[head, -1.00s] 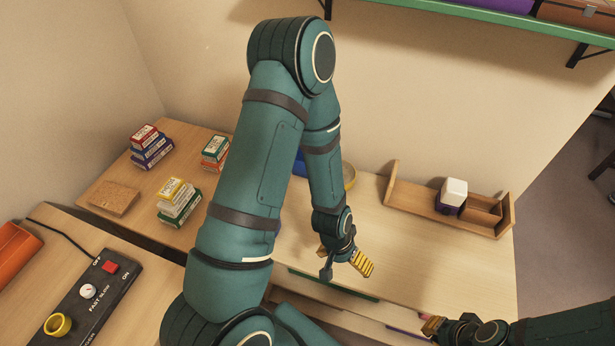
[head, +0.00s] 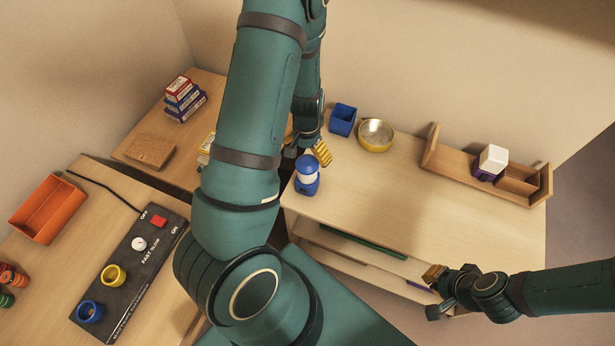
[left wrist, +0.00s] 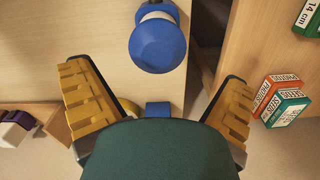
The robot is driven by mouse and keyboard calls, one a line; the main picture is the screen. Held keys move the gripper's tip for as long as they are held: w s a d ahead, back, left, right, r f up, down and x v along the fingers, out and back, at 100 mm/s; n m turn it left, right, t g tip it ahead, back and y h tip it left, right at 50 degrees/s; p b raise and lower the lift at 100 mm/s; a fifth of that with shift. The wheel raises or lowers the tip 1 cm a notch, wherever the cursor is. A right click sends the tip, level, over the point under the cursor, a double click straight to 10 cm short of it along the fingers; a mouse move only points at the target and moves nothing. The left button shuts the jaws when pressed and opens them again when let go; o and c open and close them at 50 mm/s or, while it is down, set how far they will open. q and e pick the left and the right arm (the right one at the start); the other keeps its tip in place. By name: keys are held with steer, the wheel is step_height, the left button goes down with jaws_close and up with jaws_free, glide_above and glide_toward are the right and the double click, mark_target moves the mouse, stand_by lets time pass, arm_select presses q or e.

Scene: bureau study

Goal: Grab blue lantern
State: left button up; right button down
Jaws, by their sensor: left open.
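The blue lantern (head: 307,176) stands upright on the light wooden desk, near its front left corner. It has a blue top and base with a pale middle. My left gripper (head: 306,153) is open and empty, just behind the lantern in the head view. In the left wrist view the lantern (left wrist: 158,44) shows at the top, beyond the spread yellow-padded fingers (left wrist: 160,106) and not between them. My right gripper (head: 434,292) is at the desk's front right, its fingers apart with nothing between them.
A blue square cup (head: 342,119) and a metal-and-yellow bowl (head: 376,135) stand behind the lantern. A wooden organizer (head: 440,160) is at the back right. A control panel (head: 128,268) and orange bin (head: 48,210) are left. The desk's middle is clear.

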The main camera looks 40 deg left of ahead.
mark_target(307, 161)
arm_select(q)
steer(key=shift+s+d+f+b, duration=0.1)
steer(key=shift+f+b, duration=0.3)
steer(key=shift+f, duration=1.15)
steer(key=shift+d+f+b, duration=0.1)
steer(key=shift+f+b, duration=0.25)
steer(key=shift+f, duration=1.15)
steer(key=shift+r, duration=0.1)
steer(key=c, duration=1.3)
